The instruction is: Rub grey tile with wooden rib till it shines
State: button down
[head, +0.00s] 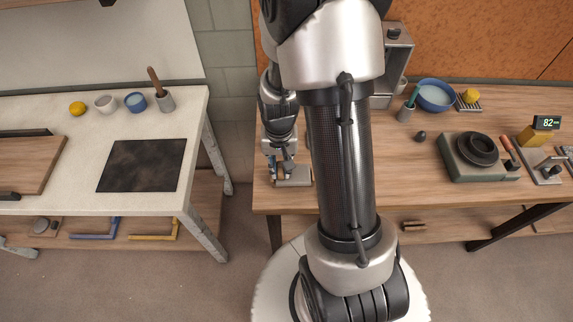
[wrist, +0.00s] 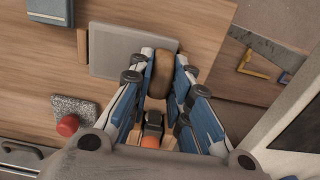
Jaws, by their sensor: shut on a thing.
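The grey tile (wrist: 125,55) lies flat on the wooden bench, with a thin wooden strip (wrist: 82,46) along its left side in the wrist view. In the head view the tile (head: 296,177) is near the bench's front left corner, partly covered by my gripper (head: 279,172). In the wrist view my gripper (wrist: 166,88) is shut on the brown, rounded wooden rib (wrist: 163,72). The rib is at the tile's right edge in that view; I cannot tell whether it touches the tile. Any shine is unclear.
A speckled block with a red knob (wrist: 68,125) stands near the tile. Right on the bench (head: 355,199) are a wheel (head: 478,149), a blue bowl (head: 436,95) and a display (head: 547,122). A gap separates the white table (head: 60,197) with its dark slab (head: 142,165).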

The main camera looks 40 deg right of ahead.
jog(key=shift+w+a, duration=0.25)
jog(key=shift+a, duration=0.2)
jog(key=shift+s+d, duration=0.55)
jog(key=shift+d, duration=0.3)
jog(key=shift+s+d, duration=0.6)
jog(key=shift+d, duration=0.25)
jog(key=shift+s+d, duration=0.55)
jog(key=shift+d, duration=0.3)
jog(key=shift+s+d, duration=0.45)
jog(key=shift+d, duration=0.2)
jog(key=shift+s+d, duration=0.45)
jog(key=shift+d, duration=0.15)
jog(key=shift+w+a, duration=0.9)
jog(key=shift+a, duration=0.4)
jog(key=shift+w+a, duration=0.85)
jog(key=shift+a, duration=0.4)
jog(key=shift+w+a, duration=0.9)
jog(key=shift+a, duration=0.4)
jog(key=shift+r, duration=0.15)
jog(key=shift+r+p, duration=2.8)
jog(key=shift+r, duration=0.55)
